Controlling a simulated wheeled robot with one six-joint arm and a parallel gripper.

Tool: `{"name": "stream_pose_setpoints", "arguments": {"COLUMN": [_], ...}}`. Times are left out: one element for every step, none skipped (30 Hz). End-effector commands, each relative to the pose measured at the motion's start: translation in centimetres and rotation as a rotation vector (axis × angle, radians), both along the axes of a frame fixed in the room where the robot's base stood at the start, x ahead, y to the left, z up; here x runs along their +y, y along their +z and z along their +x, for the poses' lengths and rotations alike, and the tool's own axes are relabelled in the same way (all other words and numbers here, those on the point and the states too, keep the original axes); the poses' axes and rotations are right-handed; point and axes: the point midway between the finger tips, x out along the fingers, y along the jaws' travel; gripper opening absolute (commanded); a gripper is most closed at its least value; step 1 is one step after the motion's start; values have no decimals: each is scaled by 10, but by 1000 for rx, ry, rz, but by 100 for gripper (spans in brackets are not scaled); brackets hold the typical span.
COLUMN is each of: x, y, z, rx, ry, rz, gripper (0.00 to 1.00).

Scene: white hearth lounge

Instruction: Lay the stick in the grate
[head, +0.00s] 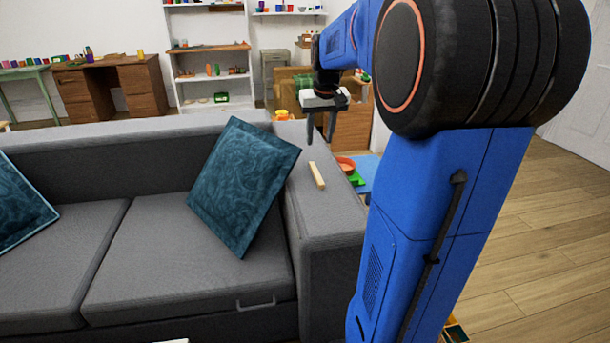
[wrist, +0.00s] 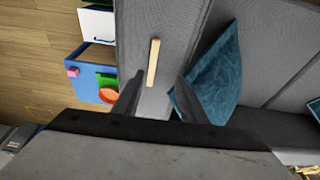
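A pale wooden stick (head: 317,175) lies on the grey right armrest (head: 330,208) of the sofa. It also shows in the wrist view (wrist: 153,62), lengthwise on the armrest and ahead of the fingertips. My gripper (head: 321,141) points down above the armrest, apart from the stick, with its two fingers spread and nothing between them. In the wrist view, the fingers (wrist: 161,77) stand on either side of a clear gap below the stick's near end. I cannot make out a grate in either view.
A teal cushion (head: 242,185) leans against the armrest's inner side. Beyond the armrest is a blue surface (wrist: 80,91) with an orange bowl (wrist: 108,95) and a green item. Shelves (head: 212,78) and a wooden desk (head: 110,85) stand behind. Open wooden floor (head: 545,230) lies at right.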

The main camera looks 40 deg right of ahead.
Motion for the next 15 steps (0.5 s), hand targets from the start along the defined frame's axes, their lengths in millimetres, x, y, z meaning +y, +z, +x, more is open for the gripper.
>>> {"name": "stream_pose_setpoints", "arguments": {"x": [-15, -21, -29, -33, -36, -40, -42, -43, -44, -45, -45, -46, -46, -46, -47], "y": [-1, -2, -2, -2, -2, -3, -3, -4, -7, -9, -13, -18, -23, -28, -35], "z": [6, 8, 11, 13, 14, 16, 16, 17, 18, 19, 20, 21, 22, 23, 25], "rx": [5, 6, 9, 9, 10, 11, 11, 12, 13, 13, 13, 14, 14, 14, 13], "ry": [-16, -22, -30, -34, -37, -40, -41, -42, -43, -43, -43, -43, -43, -43, -43], "rz": [3, 4, 5, 6, 7, 7, 7, 7, 8, 8, 8, 8, 10, 8, 9], "gripper": [38, 38, 38, 38, 38, 38, 38, 38, 38, 38, 38, 38, 38, 38, 38]}}
